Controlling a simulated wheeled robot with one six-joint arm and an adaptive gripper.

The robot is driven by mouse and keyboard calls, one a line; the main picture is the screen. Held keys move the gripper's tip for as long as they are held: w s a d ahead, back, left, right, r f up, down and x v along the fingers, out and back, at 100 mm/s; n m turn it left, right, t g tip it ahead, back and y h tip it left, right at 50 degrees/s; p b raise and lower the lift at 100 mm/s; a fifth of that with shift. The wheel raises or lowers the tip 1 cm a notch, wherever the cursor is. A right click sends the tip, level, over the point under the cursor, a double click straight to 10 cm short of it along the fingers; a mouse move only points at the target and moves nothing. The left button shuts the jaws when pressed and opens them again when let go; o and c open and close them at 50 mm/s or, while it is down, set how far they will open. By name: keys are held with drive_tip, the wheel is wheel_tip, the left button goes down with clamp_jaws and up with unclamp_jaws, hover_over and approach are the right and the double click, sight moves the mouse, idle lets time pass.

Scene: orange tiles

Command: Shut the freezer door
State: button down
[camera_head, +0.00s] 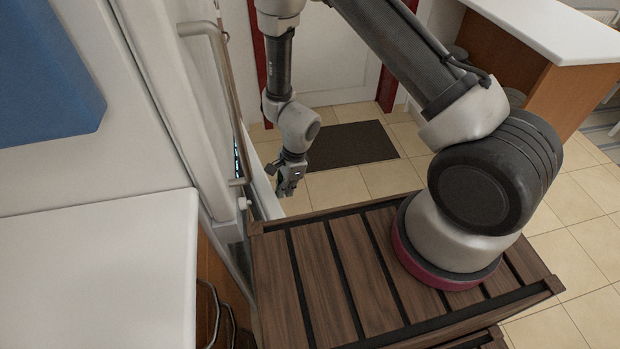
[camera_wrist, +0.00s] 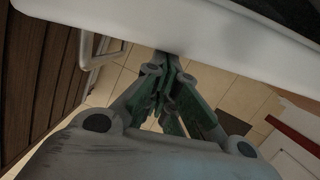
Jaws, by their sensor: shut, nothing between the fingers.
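The freezer door shows in the wrist view as a white panel (camera_wrist: 190,32) crossing the top of the picture, with a metal handle (camera_wrist: 103,52) at the left. A dark space shows beyond its edge at the top right. In the head view only a narrow white strip of the door (camera_head: 262,192) shows, low beside the tall white fridge front, so how far it stands open is hard to tell. My gripper (camera_head: 289,178) is just right of that strip, pointing down. In the wrist view my gripper (camera_wrist: 168,58) is shut and empty, its tips close to the panel; contact is unclear.
A long metal handle (camera_head: 228,90) stands out from the tall fridge front. A white counter (camera_head: 100,270) fills the lower left. A dark mat (camera_head: 352,145) lies on the tiled floor before a red-framed door. A white-topped wooden counter (camera_head: 560,75) stands at the right.

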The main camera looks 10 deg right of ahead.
sight(271, 193)
drive_tip(key=shift+m, duration=0.6)
drive_tip(key=shift+s+a, duration=0.25)
drive_tip(key=shift+a, duration=0.9)
drive_tip(key=shift+s+a, duration=0.25)
drive_tip(key=shift+a, duration=0.85)
